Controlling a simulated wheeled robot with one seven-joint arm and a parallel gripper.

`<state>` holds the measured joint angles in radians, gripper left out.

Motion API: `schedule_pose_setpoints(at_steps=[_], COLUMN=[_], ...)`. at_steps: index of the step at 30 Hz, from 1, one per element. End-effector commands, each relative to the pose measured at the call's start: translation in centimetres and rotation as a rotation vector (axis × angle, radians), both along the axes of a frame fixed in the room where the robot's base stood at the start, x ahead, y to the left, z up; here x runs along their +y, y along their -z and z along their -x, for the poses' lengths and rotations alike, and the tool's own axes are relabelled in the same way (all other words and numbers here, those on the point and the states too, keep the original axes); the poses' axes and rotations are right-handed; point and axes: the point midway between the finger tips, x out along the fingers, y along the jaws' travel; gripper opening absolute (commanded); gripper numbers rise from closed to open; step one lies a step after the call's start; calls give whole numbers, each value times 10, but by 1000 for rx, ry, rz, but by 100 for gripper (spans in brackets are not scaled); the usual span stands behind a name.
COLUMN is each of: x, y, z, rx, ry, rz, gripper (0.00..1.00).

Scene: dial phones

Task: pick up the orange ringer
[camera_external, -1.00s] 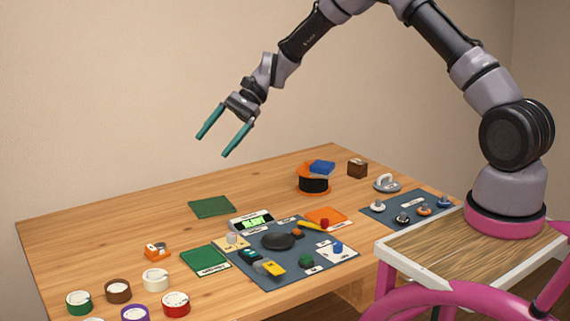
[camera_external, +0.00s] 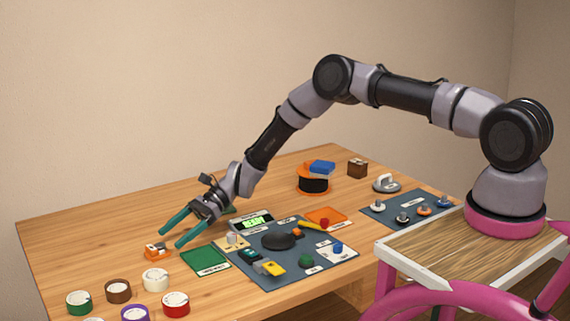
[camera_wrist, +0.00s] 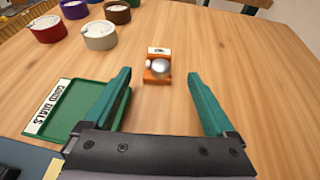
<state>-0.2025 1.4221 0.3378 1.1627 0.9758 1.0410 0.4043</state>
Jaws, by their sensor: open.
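The orange ringer (camera_external: 155,252), a small orange block with a silver dome and a white label, sits on the wooden table left of the green tray. In the wrist view the ringer (camera_wrist: 157,77) is in the middle, ahead of and between my fingertips. My gripper (camera_external: 170,238) is open and empty, with its teal fingers angled down to the left towards the ringer. In the wrist view my gripper (camera_wrist: 158,74) has its fingers wide apart, with bare table between them. The fingers do not appear to touch the ringer.
A green tray (camera_wrist: 90,98) labelled "GOOD DIALS" lies beside my left finger in the wrist view. Several round coloured containers, including a white one (camera_external: 155,281) and a red one (camera_external: 176,305), stand in front. A grey mat (camera_external: 305,275) with phone parts lies to the right.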

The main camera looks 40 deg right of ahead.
Motion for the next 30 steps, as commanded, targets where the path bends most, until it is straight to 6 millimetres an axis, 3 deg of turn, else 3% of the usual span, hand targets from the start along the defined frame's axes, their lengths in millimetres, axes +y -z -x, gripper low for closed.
schedule_pose_setpoints(at_steps=[5,14,21,22,23,28,29,30], x=[12,52,55,55,55,55,55,55], y=[4,16,17,17,17,17,17,17], z=[2,9,8,8,9,9,9,9], rx=[0,-1,-1,0,0,0,0,0], ry=[1,0,2,1,1,1,1,1], rz=[1,1,1,1,1,1,1,1], gripper=[90,90,90,86,75,10,0,0])
